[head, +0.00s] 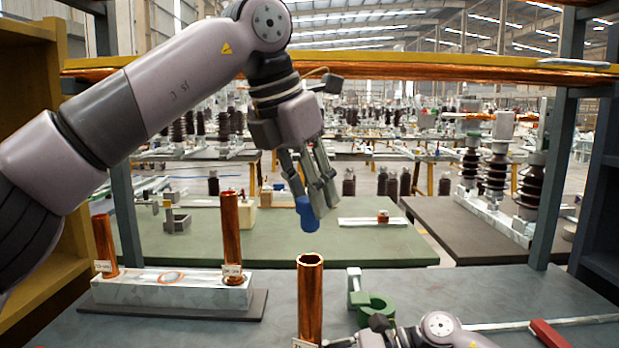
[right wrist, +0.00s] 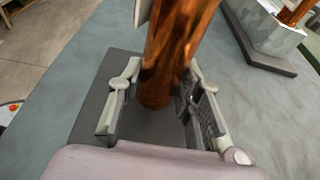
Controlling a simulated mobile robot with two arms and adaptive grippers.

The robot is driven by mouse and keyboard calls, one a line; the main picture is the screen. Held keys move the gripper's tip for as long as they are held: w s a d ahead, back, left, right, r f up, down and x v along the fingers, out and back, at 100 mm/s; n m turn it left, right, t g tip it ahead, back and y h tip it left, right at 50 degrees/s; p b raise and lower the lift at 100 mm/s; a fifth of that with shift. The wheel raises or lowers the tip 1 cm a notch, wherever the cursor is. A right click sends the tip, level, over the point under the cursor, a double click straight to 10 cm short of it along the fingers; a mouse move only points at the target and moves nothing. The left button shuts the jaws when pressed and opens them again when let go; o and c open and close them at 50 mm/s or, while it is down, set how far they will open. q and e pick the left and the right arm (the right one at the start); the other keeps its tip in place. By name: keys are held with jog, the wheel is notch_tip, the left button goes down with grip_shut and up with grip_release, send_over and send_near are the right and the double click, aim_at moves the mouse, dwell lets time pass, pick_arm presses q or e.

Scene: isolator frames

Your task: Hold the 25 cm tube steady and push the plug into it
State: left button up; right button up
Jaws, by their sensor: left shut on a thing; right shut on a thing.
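The copper tube (head: 310,305) stands upright at the bottom centre of the head view, its open mouth facing up. Its lower part also shows in the right wrist view (right wrist: 172,60). My right gripper (right wrist: 162,98) is shut on this tube, one finger on each side. My left gripper (head: 314,196) reaches in from above, fingers pointing down, shut on a blue plug (head: 307,214). In the head view the plug appears just above the tube's mouth, with a gap between them. The tube's foot is cut off in the head view, and its label is not readable.
Two other copper tubes (head: 231,238) (head: 105,245) stand at a pale block (head: 170,290) on the left. A green clamp-like part (head: 375,307) is right of the tube. A red-handled tool (head: 550,334) lies at the right. Frame posts (head: 553,170) flank the bench (head: 450,290).

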aim_at(304, 200)
pick_arm(q)
jog(key=shift+f, duration=1.8)
jog(key=shift+f, duration=2)
jog(key=o, duration=1)
jog(key=shift+r, duration=0.1)
jog(key=v, duration=1.1)
jog(key=shift+s+r, duration=0.15)
jog(key=shift+r, duration=0.2)
jog(key=shift+a, duration=0.1)
pick_arm(e)
jog(key=o, duration=0.9)
